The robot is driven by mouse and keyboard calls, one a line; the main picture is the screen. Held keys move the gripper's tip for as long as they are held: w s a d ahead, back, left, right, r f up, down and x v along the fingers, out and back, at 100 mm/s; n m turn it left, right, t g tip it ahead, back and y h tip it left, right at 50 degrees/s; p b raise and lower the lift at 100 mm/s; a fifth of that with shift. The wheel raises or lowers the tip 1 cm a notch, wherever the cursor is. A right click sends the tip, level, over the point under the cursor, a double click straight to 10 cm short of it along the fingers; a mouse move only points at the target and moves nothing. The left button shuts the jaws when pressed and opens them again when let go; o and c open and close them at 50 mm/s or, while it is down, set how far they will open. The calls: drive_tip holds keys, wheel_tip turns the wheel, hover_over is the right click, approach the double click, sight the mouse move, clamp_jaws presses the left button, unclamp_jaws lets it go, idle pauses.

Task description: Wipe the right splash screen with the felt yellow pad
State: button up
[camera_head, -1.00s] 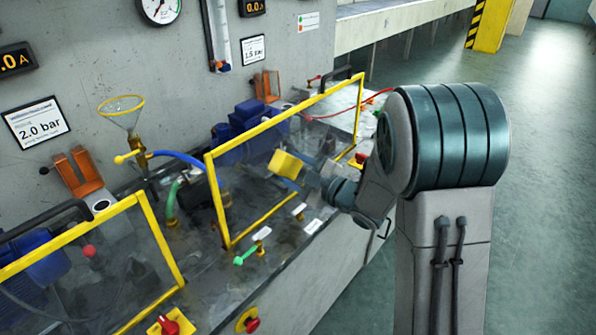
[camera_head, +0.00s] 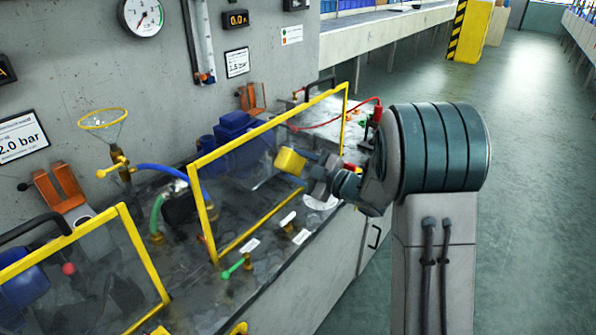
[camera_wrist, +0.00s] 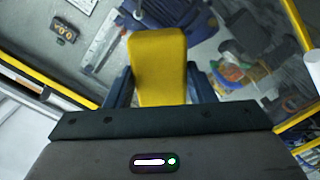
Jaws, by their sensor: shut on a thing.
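The yellow pad (camera_head: 290,161) is held at the end of my arm in the head view. My gripper (camera_head: 309,168) is shut on it. In the wrist view the pad (camera_wrist: 158,68) stands upright between the two dark blue fingers (camera_wrist: 158,88). The right splash screen (camera_head: 262,160) is a clear panel in a yellow frame. The pad is in front of its right half, below the top bar. I cannot tell whether the pad touches the panel. In the wrist view the screen's yellow frame (camera_wrist: 298,22) shows at the right edge.
A second yellow-framed screen (camera_head: 85,275) stands at the lower left. A green-handled valve (camera_head: 236,266) and small labels sit at the bench front. A blue pump (camera_head: 238,140) is behind the right screen. A funnel (camera_head: 103,122) stands at the left. Open floor (camera_head: 535,200) lies to the right.

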sight(266, 164)
drive_tip(key=w+d+b, duration=0.1)
drive_tip(key=w+d, duration=0.1)
drive_tip(key=w, duration=0.1)
drive_tip(key=shift+d, duration=0.25)
